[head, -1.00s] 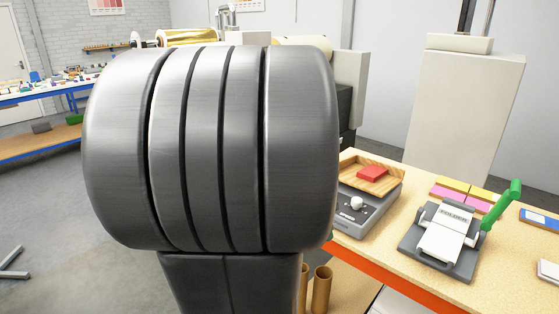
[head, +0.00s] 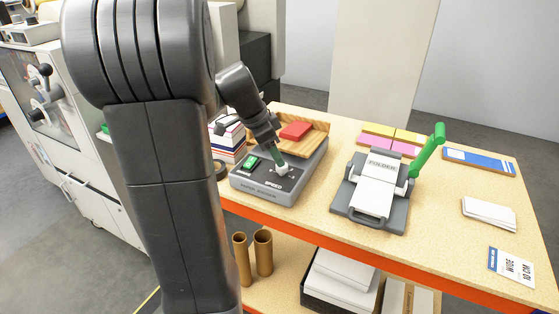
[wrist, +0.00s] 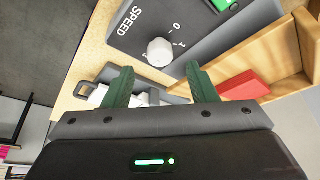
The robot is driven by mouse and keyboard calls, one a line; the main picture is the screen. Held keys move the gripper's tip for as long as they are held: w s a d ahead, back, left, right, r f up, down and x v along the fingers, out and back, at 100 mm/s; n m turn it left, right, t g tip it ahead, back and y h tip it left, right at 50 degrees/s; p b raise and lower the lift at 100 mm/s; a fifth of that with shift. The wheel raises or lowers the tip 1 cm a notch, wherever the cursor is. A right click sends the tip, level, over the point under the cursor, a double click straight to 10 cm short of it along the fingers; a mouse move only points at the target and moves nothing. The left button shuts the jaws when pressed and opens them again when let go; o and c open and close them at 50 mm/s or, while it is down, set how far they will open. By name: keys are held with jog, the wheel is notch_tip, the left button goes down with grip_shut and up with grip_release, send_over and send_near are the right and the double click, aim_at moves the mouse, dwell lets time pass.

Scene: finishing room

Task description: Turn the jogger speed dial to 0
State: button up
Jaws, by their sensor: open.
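In the head view the dial (head: 283,169) is at the tip of my gripper (head: 278,156). In the wrist view my gripper (wrist: 163,88) has two green fingers spread apart with nothing between them. The dial lies beyond the fingertips, apart from them in that view. I cannot tell the dial's exact setting.
A green rocker switch (head: 251,162) sits on the jogger's panel. A wooden tray (head: 313,137) with a red block (head: 296,130) is on the jogger. A folder machine (head: 377,190) with a green lever (head: 428,150) stands to its right. A book stack (head: 230,140) is behind left.

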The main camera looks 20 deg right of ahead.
aim_at(282, 169)
jog(key=shift+x, duration=2.2)
jog(key=shift+c, duration=0.2)
jog(key=c, duration=0.9)
